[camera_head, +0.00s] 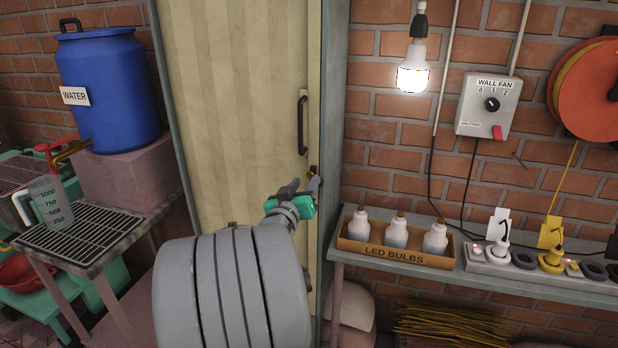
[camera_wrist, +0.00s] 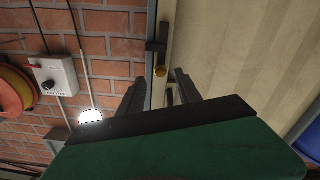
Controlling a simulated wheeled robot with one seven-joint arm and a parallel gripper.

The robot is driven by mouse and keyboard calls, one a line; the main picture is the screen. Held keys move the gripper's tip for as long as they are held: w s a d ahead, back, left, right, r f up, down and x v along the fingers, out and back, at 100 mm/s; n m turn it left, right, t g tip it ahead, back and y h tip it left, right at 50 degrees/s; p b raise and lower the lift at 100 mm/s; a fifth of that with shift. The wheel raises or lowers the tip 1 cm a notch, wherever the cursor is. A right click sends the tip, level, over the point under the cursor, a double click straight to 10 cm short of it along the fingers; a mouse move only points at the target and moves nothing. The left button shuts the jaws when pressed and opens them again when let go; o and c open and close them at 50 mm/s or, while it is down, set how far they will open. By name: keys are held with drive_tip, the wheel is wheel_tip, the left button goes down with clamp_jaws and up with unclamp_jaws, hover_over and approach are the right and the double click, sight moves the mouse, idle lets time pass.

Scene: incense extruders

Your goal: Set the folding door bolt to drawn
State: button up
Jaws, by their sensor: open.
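The folding door (camera_head: 235,110) is a tall cream panel, shut against its grey frame. Its bolt (camera_head: 313,171) is a small dark and brass fitting at the door's right edge, below the black pull handle (camera_head: 302,123), and is partly hidden by my fingers. In the wrist view, turned upside down, the bolt's brass knob (camera_wrist: 160,71) shows beside a black bracket (camera_wrist: 157,32). My gripper (camera_head: 303,184) is open and empty at the bolt. In the wrist view its fingers (camera_wrist: 160,86) lie either side of the knob's line; whether they touch it I cannot tell.
A shelf right of the door holds a box of LED bulbs (camera_head: 392,255) and a power strip (camera_head: 540,265). A lit bulb (camera_head: 412,78) and a wall fan switch (camera_head: 486,106) are above. A blue water barrel (camera_head: 110,90) stands left.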

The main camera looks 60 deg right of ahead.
sight(309, 175)
drive_tip(key=d, duration=0.3)
drive_tip(key=w+d, duration=0.1)
drive_tip(key=d, duration=0.1)
drive_tip(key=shift+p, duration=0.4)
drive_tip(key=shift+c, duration=0.2)
clamp_jaws()
idle(0.7)
